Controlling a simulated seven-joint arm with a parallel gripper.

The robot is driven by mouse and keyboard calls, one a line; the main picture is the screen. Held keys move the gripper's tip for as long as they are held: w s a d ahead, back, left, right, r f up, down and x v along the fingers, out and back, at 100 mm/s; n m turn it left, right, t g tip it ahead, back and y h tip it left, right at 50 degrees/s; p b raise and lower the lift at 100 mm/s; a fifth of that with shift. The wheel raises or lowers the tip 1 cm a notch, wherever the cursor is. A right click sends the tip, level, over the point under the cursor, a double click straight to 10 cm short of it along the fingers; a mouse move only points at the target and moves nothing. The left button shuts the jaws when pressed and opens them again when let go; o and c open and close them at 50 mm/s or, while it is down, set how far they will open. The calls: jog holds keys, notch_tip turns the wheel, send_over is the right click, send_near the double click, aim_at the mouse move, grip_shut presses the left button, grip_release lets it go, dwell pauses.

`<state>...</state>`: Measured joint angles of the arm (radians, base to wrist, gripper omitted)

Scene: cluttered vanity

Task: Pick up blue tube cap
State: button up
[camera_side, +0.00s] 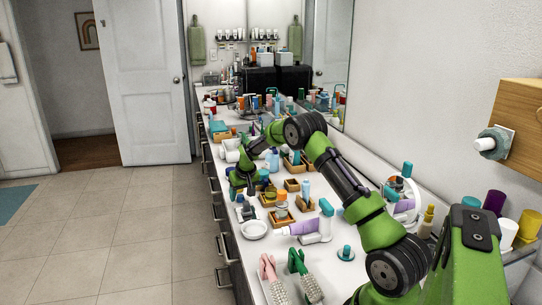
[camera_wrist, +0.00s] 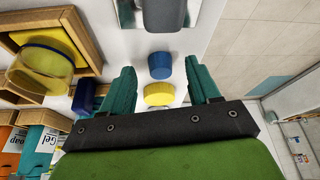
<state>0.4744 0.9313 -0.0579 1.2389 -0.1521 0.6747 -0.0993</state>
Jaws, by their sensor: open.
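In the wrist view a small round blue cap (camera_wrist: 160,66) lies on the white counter, between and just beyond the two fingertips. A yellow round piece (camera_wrist: 159,94) lies close to it, nearer my gripper. My gripper (camera_wrist: 165,82) is open, with its two teal fingers on either side of these pieces and nothing held. In the side view my gripper (camera_side: 240,190) is low over the counter near its left edge. I cannot make out the blue cap there.
A dark blue piece (camera_wrist: 86,95) is close outside the left finger. A grey object (camera_wrist: 165,14) stands just beyond the cap. The counter edge drops to the floor (camera_wrist: 270,40) at right.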

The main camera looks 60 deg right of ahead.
jog(key=shift+w+d+f, duration=0.1)
jog(key=shift+w+f, duration=0.05)
jog(key=shift+f, duration=0.25)
